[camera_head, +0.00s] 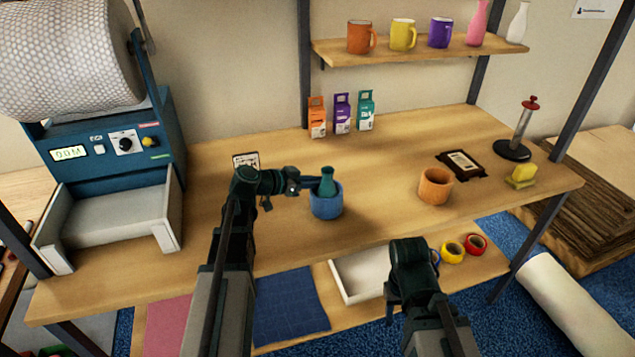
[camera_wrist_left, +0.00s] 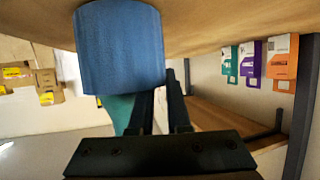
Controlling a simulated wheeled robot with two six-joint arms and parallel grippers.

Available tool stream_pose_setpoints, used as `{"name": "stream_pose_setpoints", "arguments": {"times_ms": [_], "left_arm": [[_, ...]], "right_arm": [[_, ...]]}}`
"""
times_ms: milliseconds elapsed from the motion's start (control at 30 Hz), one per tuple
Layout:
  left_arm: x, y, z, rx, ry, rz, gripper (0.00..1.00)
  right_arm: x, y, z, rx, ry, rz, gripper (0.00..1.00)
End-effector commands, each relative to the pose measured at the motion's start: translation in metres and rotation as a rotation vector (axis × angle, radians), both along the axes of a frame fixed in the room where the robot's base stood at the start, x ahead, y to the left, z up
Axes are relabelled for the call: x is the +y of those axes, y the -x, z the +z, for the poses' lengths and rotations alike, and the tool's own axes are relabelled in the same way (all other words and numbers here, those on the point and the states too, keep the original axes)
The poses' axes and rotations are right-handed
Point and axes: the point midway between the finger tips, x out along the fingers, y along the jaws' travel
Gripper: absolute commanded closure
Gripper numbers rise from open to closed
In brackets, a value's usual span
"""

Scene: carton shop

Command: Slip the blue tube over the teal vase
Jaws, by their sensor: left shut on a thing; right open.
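The blue tube (camera_head: 326,208) stands around the teal vase (camera_head: 327,181) on the workbench. The vase's neck and flared mouth stick up above the rim. The tube hides the vase's lower part. In the left wrist view, where the scene is upside down, the blue tube (camera_wrist_left: 120,48) fills the upper middle and the teal vase (camera_wrist_left: 119,110) shows past its rim. My left gripper (camera_head: 312,187) is shut on the tube's wall at the rim, beside the vase. My right gripper (camera_head: 391,314) is open and empty, pointing down in front of the bench; its fingertips are hard to make out.
Small boxes (camera_head: 342,114) line the back. A bubble-wrap machine (camera_head: 110,140) fills the left. A shelf (camera_head: 420,48) with mugs hangs above.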

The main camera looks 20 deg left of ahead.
Motion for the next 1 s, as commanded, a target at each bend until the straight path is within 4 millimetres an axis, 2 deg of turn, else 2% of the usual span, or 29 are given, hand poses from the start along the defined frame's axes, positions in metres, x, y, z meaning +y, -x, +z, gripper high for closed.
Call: {"name": "stream_pose_setpoints", "arguments": {"times_ms": [200,233,400,433,733,1000], "left_arm": [[-0.001,0.001,-0.001,0.002,-0.005,-0.003,1.0],[-0.001,0.001,-0.001,0.002,-0.005,-0.003,0.83],[-0.001,0.001,-0.001,0.003,-0.005,-0.004,0.53],[-0.001,0.001,-0.001,0.003,-0.005,-0.004,0.5],[-0.001,0.001,0.001,0.002,-0.004,-0.003,0.5],[0.0,0.001,0.02,0.002,-0.003,-0.003,0.5]], "right_arm": [[0.0,0.0,0.0,0.0,0.0,0.0,0.5],[0.0,0.0,0.0,0.0,0.0,0.0,0.5],[0.0,0.0,0.0,0.0,0.0,0.0,0.5],[0.0,0.0,0.0,0.0,0.0,0.0,0.5],[0.0,0.0,0.002,0.0,0.0,0.0,0.5],[0.0,0.0,0.021,0.0,0.0,0.0,0.5]]}}
